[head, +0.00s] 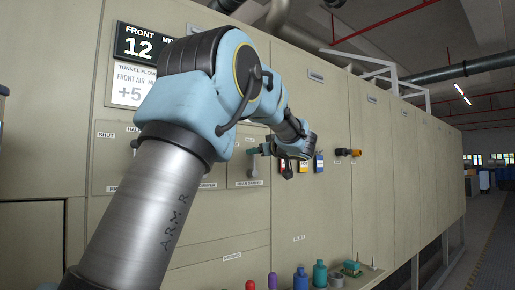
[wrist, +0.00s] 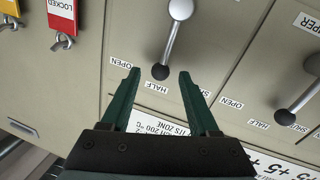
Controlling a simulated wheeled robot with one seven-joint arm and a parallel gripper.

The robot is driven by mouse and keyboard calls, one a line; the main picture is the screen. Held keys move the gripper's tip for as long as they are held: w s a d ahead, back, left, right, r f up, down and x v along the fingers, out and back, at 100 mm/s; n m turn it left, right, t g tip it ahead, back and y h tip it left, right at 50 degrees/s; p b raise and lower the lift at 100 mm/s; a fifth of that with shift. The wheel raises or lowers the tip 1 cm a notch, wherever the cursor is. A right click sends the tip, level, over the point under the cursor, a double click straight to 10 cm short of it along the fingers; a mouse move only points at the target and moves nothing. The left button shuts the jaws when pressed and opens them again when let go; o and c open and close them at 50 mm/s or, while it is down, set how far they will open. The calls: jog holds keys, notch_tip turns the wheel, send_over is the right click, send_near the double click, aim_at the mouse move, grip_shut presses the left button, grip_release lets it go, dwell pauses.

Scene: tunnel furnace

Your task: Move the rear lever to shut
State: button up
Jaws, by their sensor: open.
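The rear lever is a silver rod with a dark round knob (wrist: 160,72), seen close in the wrist view. Its pivot is at the top of that view and its knob points at the HALF label (wrist: 155,87). The OPEN label (wrist: 120,62) is on its left and the SHUT label (wrist: 205,92), partly hidden by a finger, on its right. My gripper (wrist: 159,72) is open, with the knob appearing between its green fingertips; I cannot tell contact or depth. In the head view my gripper (head: 258,150) is at the rear damper panel (head: 237,181), small and partly covered by my arm.
Another lever (wrist: 300,96) stands on the neighbouring panel, its knob near SHUT. A red LOCKED tag (wrist: 62,16) and a yellow tag hang beside the rear panel. An orange-and-black knob (head: 347,152) sticks out farther right. Several coloured items stand below the furnace front.

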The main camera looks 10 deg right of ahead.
jog(key=shift+w+a, duration=0.15)
jog(key=shift+w, duration=0.45)
grip_shut()
dwell(1.1)
